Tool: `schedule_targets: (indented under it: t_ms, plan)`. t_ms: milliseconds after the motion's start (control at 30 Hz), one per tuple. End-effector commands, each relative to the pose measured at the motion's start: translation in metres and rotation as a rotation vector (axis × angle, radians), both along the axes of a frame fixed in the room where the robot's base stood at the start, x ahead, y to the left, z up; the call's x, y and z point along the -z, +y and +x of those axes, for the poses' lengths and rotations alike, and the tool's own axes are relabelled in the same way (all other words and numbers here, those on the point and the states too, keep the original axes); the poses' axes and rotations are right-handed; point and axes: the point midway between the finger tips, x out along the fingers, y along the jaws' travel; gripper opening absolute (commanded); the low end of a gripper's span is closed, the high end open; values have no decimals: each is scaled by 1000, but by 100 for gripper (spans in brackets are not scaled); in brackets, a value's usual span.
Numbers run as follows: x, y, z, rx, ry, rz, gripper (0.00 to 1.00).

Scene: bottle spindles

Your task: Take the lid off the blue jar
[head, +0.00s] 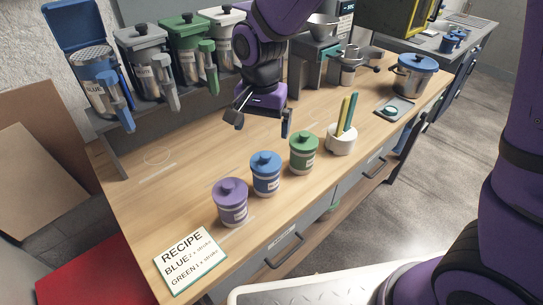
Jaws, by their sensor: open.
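The blue jar (266,180) stands upright on the wooden counter, between a purple jar and a green jar. Its blue lid (265,159) with a round knob sits on top of it. My gripper (261,125) is open and empty, with its two fingers spread apart. It hangs above the counter, behind the blue jar in the picture and apart from its lid. Nothing hides the jar or its lid.
The purple jar (231,205) and green jar (303,155) stand close on either side. A white holder (341,140) with upright sticks is to the right. Dispensers (150,65) line the back left. A recipe card (190,262) lies at the front left.

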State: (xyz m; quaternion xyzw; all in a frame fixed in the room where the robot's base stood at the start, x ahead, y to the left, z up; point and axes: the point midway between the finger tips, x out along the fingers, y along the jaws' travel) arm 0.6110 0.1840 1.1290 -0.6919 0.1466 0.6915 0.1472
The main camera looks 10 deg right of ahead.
Motion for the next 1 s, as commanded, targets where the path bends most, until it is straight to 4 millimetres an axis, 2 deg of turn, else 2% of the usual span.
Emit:
schedule_targets:
  t_ms: [300,533,800,1000]
  plan:
    - [44,-1,0,1,3,-2,100]
    - [58,-3,0,0,4,-2,100]
    - [94,-7,2,-1,3,-2,100]
    - [102,-7,2,0,1,-1,100]
